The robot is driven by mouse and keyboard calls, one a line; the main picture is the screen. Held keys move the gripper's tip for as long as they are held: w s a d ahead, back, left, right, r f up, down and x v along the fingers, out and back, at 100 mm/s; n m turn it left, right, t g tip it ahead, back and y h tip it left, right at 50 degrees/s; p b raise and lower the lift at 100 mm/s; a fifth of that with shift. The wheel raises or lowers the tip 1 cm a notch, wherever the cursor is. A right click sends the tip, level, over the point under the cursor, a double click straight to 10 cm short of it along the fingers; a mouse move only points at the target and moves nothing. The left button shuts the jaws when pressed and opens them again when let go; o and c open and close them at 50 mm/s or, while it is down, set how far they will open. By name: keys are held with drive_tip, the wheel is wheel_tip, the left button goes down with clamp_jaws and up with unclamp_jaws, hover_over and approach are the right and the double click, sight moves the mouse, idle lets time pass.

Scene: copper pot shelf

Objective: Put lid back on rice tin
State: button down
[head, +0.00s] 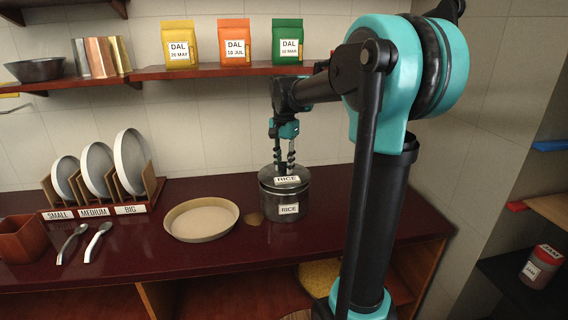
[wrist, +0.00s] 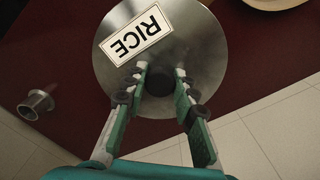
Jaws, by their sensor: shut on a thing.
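The rice tin (head: 283,211) is a round metal can with a RICE label, standing on the dark red counter. Its round steel lid (head: 273,180), with its own RICE label, is at the tin's mouth; I cannot tell whether it is fully seated. My gripper (head: 282,170) points down at the middle of the lid. In the wrist view, the fingers of my gripper (wrist: 162,84) are shut on the dark knob of the lid (wrist: 195,35). The lid hides the tin in that view.
A plate rack (head: 150,190) stands further left, near two spoons (head: 98,240). A shelf (head: 215,71) with dal packets runs above. A small metal cup (wrist: 37,103) shows in the wrist view.

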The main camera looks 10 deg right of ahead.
drive_tip(key=shift+f, duration=0.95)
idle(1.3)
drive_tip(key=c, duration=1.1)
unclamp_jaws()
drive_tip(key=shift+c, duration=0.2)
drive_tip(key=shift+r, duration=3.5)
drive_tip(key=shift+s, duration=0.1)
